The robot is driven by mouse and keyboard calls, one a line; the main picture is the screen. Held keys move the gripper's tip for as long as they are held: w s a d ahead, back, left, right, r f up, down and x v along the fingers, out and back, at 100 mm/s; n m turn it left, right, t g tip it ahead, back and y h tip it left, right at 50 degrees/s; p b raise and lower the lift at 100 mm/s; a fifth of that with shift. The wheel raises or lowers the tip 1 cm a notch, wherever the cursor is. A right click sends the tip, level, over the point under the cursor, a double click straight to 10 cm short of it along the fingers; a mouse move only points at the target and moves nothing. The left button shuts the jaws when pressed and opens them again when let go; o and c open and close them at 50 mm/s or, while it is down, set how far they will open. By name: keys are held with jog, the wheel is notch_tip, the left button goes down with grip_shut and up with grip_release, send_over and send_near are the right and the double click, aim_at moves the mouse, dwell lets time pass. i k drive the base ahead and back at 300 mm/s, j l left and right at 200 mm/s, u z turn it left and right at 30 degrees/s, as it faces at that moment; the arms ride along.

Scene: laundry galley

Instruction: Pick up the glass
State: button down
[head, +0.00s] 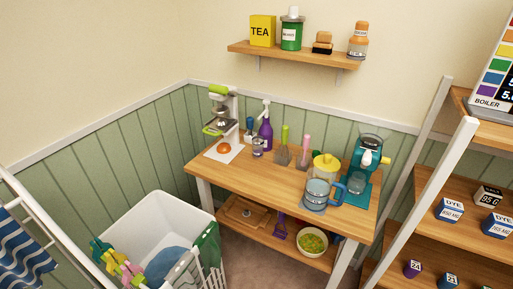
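A small clear glass (258,148) stands upright on the wooden table (262,183), near its back left part. It is just in front of a purple spray bottle (265,134) and to the right of the white juicer stand. It is small in the picture, so I cannot tell whether anything is in it. My gripper is not in view.
A citrus press (222,110), brushes in holders (284,145), a yellow-lidded jar (325,167), a blue-handled jug (317,193) and a teal machine (364,160) share the table. A wall shelf (290,54) hangs above. A white laundry bin (155,225) stands front left; a rack (430,180) stands right.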

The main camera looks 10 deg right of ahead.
aim_at(258, 148)
jog(key=i+j+z, duration=0.45)
jog(key=i+j, duration=0.55)
